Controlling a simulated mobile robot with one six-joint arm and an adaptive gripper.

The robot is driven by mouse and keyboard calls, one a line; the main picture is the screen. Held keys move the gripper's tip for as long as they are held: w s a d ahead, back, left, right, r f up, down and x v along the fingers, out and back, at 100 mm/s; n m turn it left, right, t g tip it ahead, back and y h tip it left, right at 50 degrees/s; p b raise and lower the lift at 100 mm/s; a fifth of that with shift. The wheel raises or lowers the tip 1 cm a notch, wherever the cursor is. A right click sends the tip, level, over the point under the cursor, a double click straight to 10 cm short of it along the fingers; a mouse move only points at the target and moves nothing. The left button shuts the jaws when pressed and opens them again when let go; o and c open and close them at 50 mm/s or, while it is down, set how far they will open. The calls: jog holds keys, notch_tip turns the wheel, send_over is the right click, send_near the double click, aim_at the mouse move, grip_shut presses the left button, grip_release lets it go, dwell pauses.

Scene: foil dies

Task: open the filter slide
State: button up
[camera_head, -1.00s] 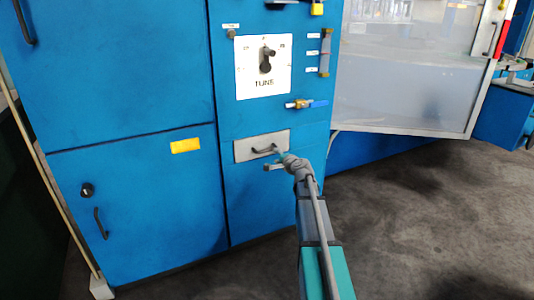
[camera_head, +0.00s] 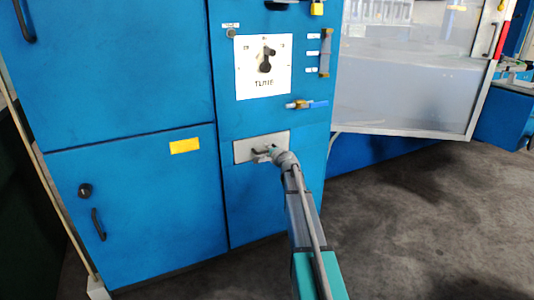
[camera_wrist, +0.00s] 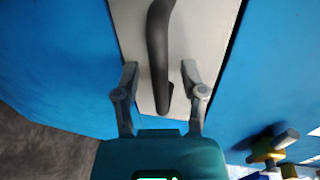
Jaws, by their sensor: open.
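The filter slide is most likely the grey rectangular panel (camera_head: 243,151) low on the blue cabinet, with a dark bar handle. In the wrist view the panel (camera_wrist: 204,28) fills the upper middle, and its dark handle (camera_wrist: 158,50) runs down between my fingers. My gripper (camera_head: 266,151) is at the panel in the head view, covering part of the handle. In the wrist view my gripper (camera_wrist: 159,78) is open, with one finger on each side of the handle and a gap on both sides. The panel looks flush with the cabinet front.
A brass valve with a blue lever (camera_head: 306,104) sits above the panel. A white dial plate (camera_head: 250,85) with a black knob is higher up. A cabinet door (camera_head: 150,215) with a handle is at left. Clear grey floor (camera_head: 420,220) lies to the right.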

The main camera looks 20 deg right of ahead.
grip_shut()
dwell(0.3)
